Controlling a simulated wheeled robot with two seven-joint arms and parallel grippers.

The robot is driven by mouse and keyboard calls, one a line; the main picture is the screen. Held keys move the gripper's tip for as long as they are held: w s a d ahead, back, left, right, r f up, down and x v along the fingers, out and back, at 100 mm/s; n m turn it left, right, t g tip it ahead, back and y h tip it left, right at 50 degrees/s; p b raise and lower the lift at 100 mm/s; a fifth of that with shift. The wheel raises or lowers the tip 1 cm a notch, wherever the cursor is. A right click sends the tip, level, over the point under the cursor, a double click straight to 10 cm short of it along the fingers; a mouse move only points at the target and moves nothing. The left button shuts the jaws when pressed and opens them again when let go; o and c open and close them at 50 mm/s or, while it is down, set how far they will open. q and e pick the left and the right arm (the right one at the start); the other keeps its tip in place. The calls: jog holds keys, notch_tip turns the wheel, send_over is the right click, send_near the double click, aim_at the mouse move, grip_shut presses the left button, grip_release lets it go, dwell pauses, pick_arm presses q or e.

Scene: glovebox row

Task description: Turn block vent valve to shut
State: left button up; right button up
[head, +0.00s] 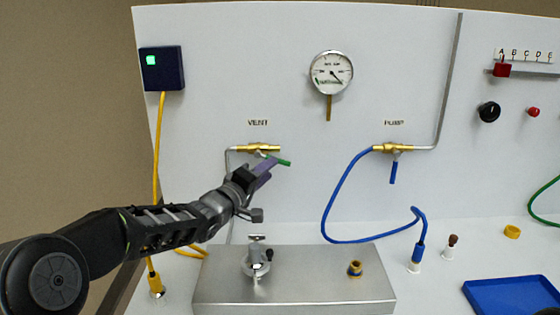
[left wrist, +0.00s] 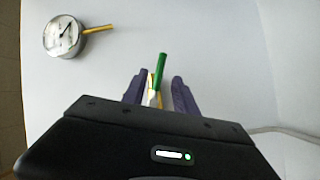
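The brass vent valve (head: 258,147) is on the white wall panel under the VENT label (head: 258,123). Its green lever (head: 284,162) points right and slightly down in the head view. In the left wrist view the green lever (left wrist: 160,72) stands between my two purple fingers, with brass behind it. My left gripper (head: 267,168) is at the lever; it also shows in the left wrist view (left wrist: 159,92). The fingers are apart, with a gap visible on each side of the lever. A metal block (head: 320,285) below carries a silver valve fitting (head: 256,260). My right gripper is out of view.
A gauge (head: 331,73) is up and right of the vent valve. The pump valve (head: 392,148) with a blue lever (head: 394,173) is farther right. A blue hose (head: 332,200) loops above the block. A blue tray (head: 512,294) lies at lower right.

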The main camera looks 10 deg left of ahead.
pick_arm(q)
jog(key=p+x, duration=0.1)
jog(key=x, duration=0.5)
jog(key=shift+w+d, duration=0.1)
jog(key=shift+w, duration=0.3)
jog(key=shift+c, duration=0.4)
grip_shut()
dwell(0.6)
